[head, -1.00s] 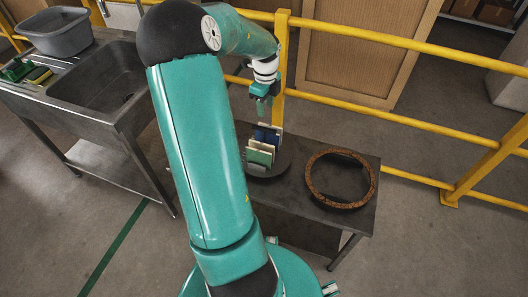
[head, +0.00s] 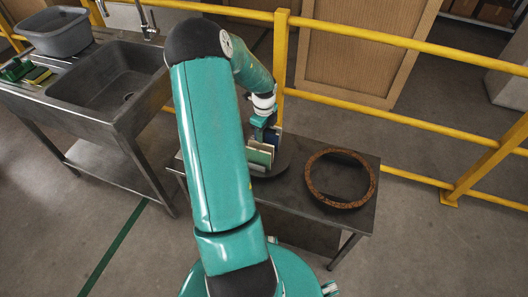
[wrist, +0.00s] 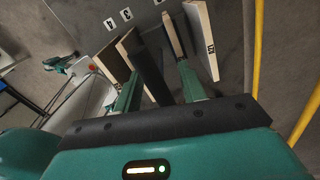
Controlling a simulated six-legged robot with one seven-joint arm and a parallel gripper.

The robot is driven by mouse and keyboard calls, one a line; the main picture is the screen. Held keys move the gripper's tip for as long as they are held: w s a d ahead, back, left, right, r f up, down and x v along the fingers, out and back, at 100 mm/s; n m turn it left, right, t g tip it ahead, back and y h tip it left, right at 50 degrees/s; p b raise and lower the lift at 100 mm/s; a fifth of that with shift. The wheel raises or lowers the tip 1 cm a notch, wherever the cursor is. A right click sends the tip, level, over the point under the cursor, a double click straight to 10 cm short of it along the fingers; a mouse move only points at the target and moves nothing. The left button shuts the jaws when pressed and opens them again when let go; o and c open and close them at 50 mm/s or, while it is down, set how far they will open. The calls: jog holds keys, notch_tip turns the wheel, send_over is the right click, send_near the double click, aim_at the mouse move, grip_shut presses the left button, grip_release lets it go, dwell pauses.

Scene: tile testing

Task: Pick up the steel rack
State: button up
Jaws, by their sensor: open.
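Upright tiles (head: 260,157) stand in a row on the bench, with green, pale and blue faces; my arm partly covers them. The steel rack itself is hard to tell apart among them. A dark rounded base (head: 284,160) shows beside and under the tiles. My gripper (head: 264,128) is low over the row, pointing down. In the wrist view its two green fingers (wrist: 159,72) are open and reach down among the upright tiles. A dark panel (wrist: 150,68) stands between the fingers, close to the left one. A tile marked with a number (wrist: 203,42) stands right of the fingers. Contact cannot be told.
A rusty ring (head: 341,179) lies on the dark bench (head: 350,222), right of the tiles. A yellow railing (head: 400,119) runs behind the bench. A sink (head: 105,90) with a grey basin (head: 55,32) stands at left.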

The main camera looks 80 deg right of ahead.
grip_shut()
jog(key=shift+r, duration=0.1)
dwell(1.3)
